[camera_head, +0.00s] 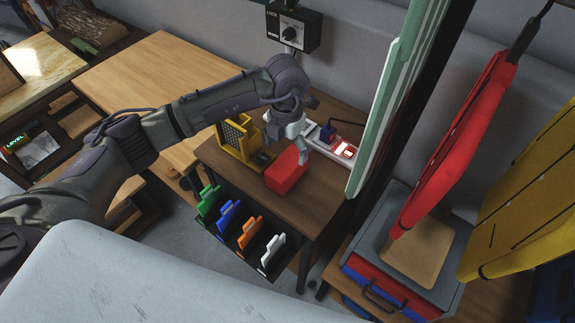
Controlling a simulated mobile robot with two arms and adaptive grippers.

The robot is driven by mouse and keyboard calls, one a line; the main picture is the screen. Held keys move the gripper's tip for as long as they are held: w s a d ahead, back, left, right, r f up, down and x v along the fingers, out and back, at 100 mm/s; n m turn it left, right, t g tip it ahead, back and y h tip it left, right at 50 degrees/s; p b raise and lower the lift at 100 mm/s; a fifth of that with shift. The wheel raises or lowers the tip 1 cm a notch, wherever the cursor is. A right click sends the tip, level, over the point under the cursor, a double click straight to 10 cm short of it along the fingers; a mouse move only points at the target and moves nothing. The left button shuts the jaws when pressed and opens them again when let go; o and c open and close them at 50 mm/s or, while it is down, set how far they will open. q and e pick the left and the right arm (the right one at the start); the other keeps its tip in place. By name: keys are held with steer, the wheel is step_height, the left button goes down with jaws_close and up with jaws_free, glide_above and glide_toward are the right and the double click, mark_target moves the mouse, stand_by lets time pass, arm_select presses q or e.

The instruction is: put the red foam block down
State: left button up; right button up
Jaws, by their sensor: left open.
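The red foam block (286,172) lies on the small dark brown table (238,166), near its front edge. My left arm comes in from the left. My left gripper (297,146) is open, pointing down just behind and above the block. A grey finger shows by the block's upper right edge, and I cannot tell whether it touches. The gripper's far side is partly hidden. My right gripper is not in view.
A yellow holder (236,147) stands left of the block. A power strip (343,150) with a lit red switch lies behind it to the right. Coloured folders (228,213) hang below the front edge. A pale green panel (379,110) rises at the right.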

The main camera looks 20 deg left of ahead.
mark_target(287, 162)
arm_select(q)
steer(key=f, duration=0.2)
steer(key=shift+w+f, duration=0.2)
steer(key=shift+f, duration=0.1)
steer(key=shift+s+d+f+p, duration=0.1)
steer(key=shift+s+f+p, duration=0.15)
steer(key=shift+f+p, duration=0.65)
step_height(287, 162, down, 3)
steer(key=shift+s+d+r+p, duration=0.1)
steer(key=shift+r+p, duration=0.05)
steer(key=shift+p, duration=0.2)
steer(key=shift+f, duration=0.6)
steer(key=c, duration=1.2)
steer(key=shift+r, duration=0.15)
steer(key=shift+c, duration=0.7)
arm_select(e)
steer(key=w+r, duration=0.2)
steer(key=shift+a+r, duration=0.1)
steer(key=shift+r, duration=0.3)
